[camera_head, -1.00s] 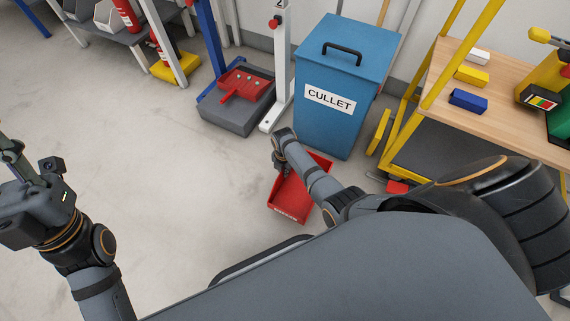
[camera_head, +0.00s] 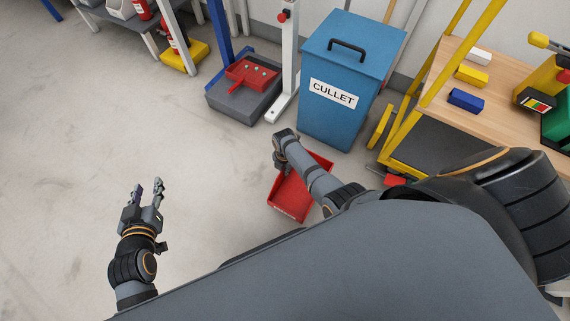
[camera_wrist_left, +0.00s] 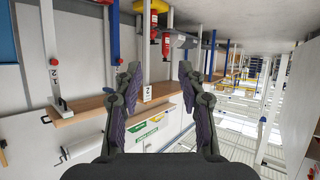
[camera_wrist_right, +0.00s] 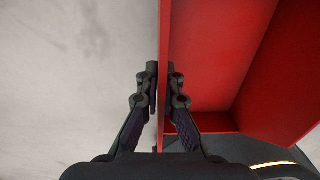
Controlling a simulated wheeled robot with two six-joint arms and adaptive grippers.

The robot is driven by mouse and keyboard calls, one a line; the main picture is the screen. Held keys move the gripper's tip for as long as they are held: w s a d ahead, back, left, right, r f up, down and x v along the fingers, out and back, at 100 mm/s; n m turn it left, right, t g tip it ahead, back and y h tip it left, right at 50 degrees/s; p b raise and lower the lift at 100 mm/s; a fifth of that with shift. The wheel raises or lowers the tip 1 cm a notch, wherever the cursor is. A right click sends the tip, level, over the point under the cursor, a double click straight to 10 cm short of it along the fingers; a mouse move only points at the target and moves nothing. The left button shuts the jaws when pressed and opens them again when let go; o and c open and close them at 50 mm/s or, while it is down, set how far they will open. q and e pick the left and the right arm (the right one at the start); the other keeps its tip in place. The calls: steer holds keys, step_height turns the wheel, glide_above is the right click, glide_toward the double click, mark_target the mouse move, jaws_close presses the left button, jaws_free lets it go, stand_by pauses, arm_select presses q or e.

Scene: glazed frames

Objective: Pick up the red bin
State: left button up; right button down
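The red bin (camera_head: 289,198) sits on the floor below the blue cullet container, partly covered by my right arm in the head view. In the right wrist view its red wall (camera_wrist_right: 164,60) runs between the two fingers of my right gripper (camera_wrist_right: 164,78), one finger on each side, close against it. The bin's inside (camera_wrist_right: 215,50) lies to the right of that wall and looks empty. In the head view the right fingertips are hidden behind the wrist. My left gripper (camera_head: 147,190) is open and empty, above bare floor at the left.
The blue cullet container (camera_head: 338,80) stands behind the bin. A grey block with a red dustpan-like tray (camera_head: 252,73) is left of it. A yellow-framed workbench (camera_head: 490,88) with coloured blocks stands at right. The floor at left is clear.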

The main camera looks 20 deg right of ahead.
steer(key=shift+s+a+r+p, duration=0.25)
steer(key=shift+s+a+p, duration=0.05)
steer(key=shift+s, duration=0.1)
arm_select(q)
steer(key=s+f+g, duration=0.3)
steer(key=s+f, duration=0.3)
steer(key=f, duration=0.1)
steer(key=shift+d+g, duration=0.15)
steer(key=shift+g, duration=0.15)
